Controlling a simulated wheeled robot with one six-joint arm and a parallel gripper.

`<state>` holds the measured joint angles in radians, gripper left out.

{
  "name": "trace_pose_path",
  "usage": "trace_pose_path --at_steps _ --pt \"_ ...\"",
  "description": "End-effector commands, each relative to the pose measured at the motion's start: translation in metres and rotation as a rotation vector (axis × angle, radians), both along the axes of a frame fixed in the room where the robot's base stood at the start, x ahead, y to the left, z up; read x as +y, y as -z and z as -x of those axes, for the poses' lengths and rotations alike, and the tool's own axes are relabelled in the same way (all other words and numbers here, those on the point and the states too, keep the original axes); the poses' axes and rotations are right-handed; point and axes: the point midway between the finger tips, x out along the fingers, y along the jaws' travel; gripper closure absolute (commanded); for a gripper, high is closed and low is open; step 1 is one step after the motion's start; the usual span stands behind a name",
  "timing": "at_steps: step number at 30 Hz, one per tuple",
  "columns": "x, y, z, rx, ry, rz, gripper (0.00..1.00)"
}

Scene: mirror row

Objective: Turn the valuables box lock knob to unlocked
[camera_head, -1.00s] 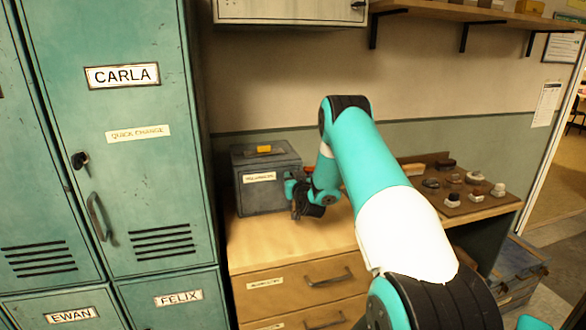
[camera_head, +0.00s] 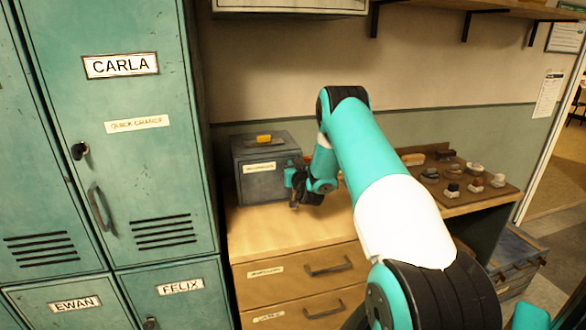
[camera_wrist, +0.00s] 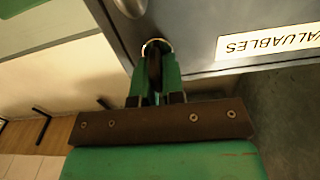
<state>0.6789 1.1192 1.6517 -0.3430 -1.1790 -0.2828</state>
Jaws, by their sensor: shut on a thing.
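The grey valuables box (camera_head: 262,188) stands on the wooden counter, with a yellow handle on its lid and a white label on its front. My gripper (camera_head: 297,190) is at the right part of its front in the head view and hides the lock knob there. In the wrist view, the box front (camera_wrist: 200,35) appears upside down with its "VALUABLES" label. There my gripper (camera_wrist: 155,62) has its green fingers closed on the dark lock knob (camera_wrist: 154,69), in front of a brass-coloured ring. The knob's exact angle is hard to tell.
Green lockers (camera_head: 150,190) stand close at the left. Drawers (camera_head: 300,272) are below the counter. A wall cabinet (camera_head: 290,6) and shelf (camera_head: 480,10) hang above.

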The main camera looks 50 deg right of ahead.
Motion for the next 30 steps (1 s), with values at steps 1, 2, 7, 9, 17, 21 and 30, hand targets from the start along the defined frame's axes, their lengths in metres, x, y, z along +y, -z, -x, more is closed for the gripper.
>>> trace_pose_path --at_steps 1,2,7,9,17,21,30 --pt "-0.0005 0.0008 0.0001 -0.01 0.0 -0.015 1.0" --pt "-0.0007 0.001 0.0002 -0.018 0.0 -0.025 1.0" --pt "-0.0021 0.0022 0.0008 -0.076 0.0 -0.118 1.0" --pt "-0.0028 0.0023 0.0012 -0.106 0.0 -0.167 1.0" --pt "-0.0055 0.0034 0.003 -0.234 0.001 -0.375 1.0" --pt "-0.007 0.0036 0.0038 -0.304 0.001 -0.488 1.0" --pt "-0.0094 0.0053 0.0053 -0.453 0.002 -0.731 1.0"
